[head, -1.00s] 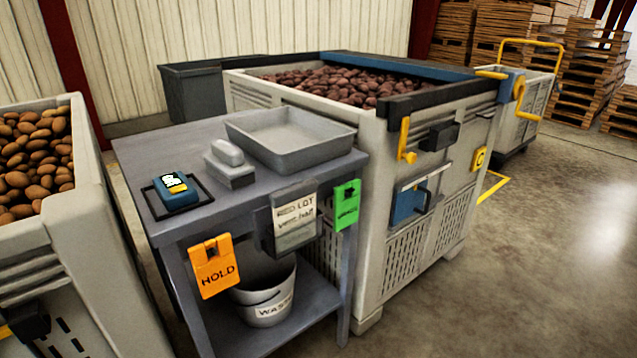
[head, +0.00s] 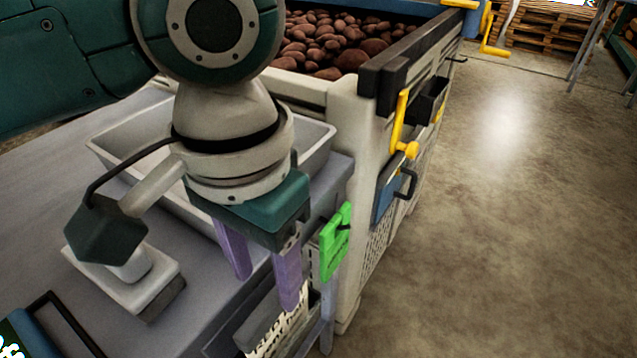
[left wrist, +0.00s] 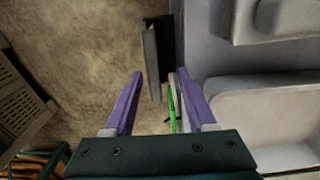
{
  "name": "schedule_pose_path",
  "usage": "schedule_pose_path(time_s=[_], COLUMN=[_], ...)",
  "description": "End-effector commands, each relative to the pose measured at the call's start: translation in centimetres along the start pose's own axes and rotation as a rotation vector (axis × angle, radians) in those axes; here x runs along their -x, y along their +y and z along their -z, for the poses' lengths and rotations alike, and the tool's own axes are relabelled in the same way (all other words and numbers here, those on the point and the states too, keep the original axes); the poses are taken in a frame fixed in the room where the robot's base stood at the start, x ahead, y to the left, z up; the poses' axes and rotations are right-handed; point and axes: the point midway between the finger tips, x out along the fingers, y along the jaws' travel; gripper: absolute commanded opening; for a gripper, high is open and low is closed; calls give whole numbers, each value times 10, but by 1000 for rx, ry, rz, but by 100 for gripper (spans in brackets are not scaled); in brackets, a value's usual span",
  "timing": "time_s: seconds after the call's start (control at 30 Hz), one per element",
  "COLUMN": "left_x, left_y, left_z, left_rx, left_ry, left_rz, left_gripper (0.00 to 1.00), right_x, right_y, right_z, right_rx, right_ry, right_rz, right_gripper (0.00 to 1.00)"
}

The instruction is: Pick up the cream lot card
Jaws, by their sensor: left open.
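The cream lot card (head: 288,326) hangs at the front edge of the grey table, with dark lettering on its face. Only part of it shows in the head view, below a grey bar-like holder part (head: 258,322). My left gripper (head: 262,292) points down just above it, with purple fingers apart and nothing between them. In the left wrist view the gripper (left wrist: 160,73) is open, and the dark holder (left wrist: 153,55) shows near the fingertips. I cannot tell the card's face there, or whether a finger touches it. My right gripper is not in view.
A green tag (head: 335,243) hangs right of the gripper. A grey tray (head: 110,147) and a scale-like block (head: 150,285) stand on the table (head: 35,240). The potato bin (head: 350,140) with a yellow crank (head: 402,130) stands behind. The floor at right is clear.

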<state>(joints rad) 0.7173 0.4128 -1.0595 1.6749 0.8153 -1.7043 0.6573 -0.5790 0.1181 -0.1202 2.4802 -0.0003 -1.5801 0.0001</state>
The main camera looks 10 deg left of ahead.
Motion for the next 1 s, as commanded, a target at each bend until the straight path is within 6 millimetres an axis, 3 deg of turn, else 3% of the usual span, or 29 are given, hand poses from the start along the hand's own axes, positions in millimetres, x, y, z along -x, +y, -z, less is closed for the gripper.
schedule_pose_path(time_s=[0.5, 0.8, 1.0], left_x=[-67, -70, -70], left_y=[8, 8, 8], left_z=[0, 0, 0], left_rx=[-1, -2, -2], left_ry=[2, 4, 4], left_rz=[-1, -1, -1], left_gripper=[56, 56, 34], right_x=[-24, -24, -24], right_y=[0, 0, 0], right_z=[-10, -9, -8], right_rx=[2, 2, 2], right_ry=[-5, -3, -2], right_rz=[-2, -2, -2], right_gripper=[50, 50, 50])
